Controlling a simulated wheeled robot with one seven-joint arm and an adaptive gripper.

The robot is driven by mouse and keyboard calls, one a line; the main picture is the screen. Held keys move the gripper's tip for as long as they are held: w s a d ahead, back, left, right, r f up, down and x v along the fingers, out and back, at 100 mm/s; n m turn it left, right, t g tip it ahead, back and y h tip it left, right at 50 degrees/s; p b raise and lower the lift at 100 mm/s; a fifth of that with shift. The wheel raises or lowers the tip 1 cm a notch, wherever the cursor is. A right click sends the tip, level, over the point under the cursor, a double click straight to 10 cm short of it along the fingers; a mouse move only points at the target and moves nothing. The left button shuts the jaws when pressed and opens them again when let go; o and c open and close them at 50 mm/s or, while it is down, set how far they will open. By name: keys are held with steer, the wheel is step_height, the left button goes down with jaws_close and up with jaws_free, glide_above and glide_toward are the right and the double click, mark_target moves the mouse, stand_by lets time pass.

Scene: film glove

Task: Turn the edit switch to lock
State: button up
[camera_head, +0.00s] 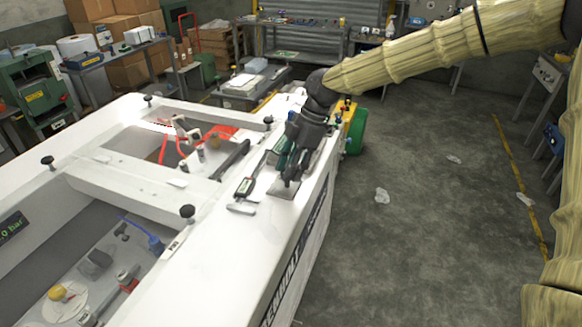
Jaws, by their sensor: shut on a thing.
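My gripper (289,174) points down at a small grey panel (284,193) on the right side of the white machine top (220,250). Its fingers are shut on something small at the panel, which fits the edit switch. The fingers hide the switch, so its position and any lock marking cannot be read. My arm, in a yellowish ribbed sleeve, reaches in from the upper right.
A small dark device with a pale label (244,187) and a light grey handle (241,209) lie left of the panel. Black knobs (187,211) stand up from the machine frame. The floor at right is mostly clear, with a few crumpled scraps (382,196).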

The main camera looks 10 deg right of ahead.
steer(key=shift+a, duration=0.1)
steer(key=o, duration=1)
steer(key=shift+a+f, duration=0.1)
steer(key=shift+a, duration=0.05)
steer(key=shift+o, duration=0.2)
steer(key=shift+d+r, duration=0.3)
steer(key=v, duration=1.1)
steer(key=shift+r, duration=0.2)
steer(key=shift+w+a, duration=0.1)
